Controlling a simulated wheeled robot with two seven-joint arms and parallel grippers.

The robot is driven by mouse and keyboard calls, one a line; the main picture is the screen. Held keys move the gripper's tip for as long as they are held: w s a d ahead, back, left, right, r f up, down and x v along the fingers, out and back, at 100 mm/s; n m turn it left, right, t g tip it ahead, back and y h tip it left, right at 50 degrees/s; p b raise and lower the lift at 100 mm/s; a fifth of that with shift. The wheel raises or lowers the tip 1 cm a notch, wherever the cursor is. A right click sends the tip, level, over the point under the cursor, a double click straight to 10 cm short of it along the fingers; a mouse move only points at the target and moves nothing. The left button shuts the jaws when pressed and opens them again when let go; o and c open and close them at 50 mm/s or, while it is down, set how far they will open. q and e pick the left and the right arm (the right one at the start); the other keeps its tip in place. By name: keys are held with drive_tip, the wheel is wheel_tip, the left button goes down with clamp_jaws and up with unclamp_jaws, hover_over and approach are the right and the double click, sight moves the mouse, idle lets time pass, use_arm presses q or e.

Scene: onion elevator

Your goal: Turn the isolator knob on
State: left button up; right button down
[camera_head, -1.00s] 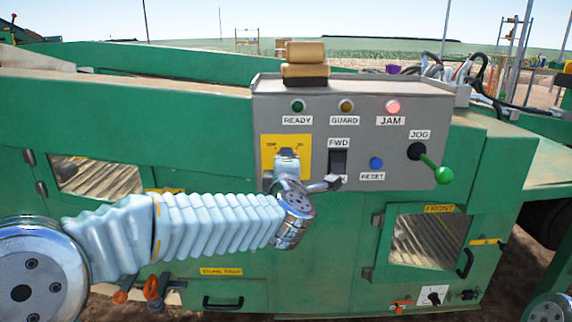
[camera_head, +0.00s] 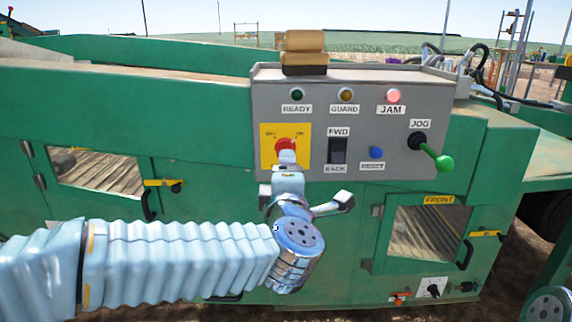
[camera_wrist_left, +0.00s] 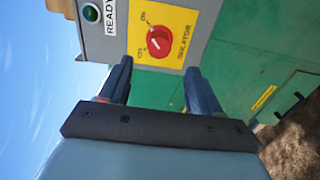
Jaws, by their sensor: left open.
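The red isolator knob (camera_head: 286,145) sits on a yellow plate (camera_head: 265,157) at the left of the grey control panel. The knob (camera_wrist_left: 157,42) shows whole in the left wrist view, on its yellow plate (camera_wrist_left: 180,20) with on and off marks. I cannot tell for sure which mark it points at. My left gripper (camera_wrist_left: 158,67) is open and empty, its two fingers apart, and the knob appears between and beyond the fingertips. In the head view the left gripper (camera_head: 287,162) is just below the knob and hides the plate's lower middle. My right gripper is not in view.
The panel (camera_head: 360,100) also holds a lit JAM lamp (camera_head: 393,96), dark READY (camera_head: 297,95) and GUARD (camera_head: 346,95) lamps, a FWD/BACK switch (camera_head: 338,151), a blue button (camera_head: 376,153) and a green-tipped JOG lever (camera_head: 443,162). Green machine walls lie below it.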

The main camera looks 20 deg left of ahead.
use_arm(q)
drive_tip(key=shift+v, duration=1.85)
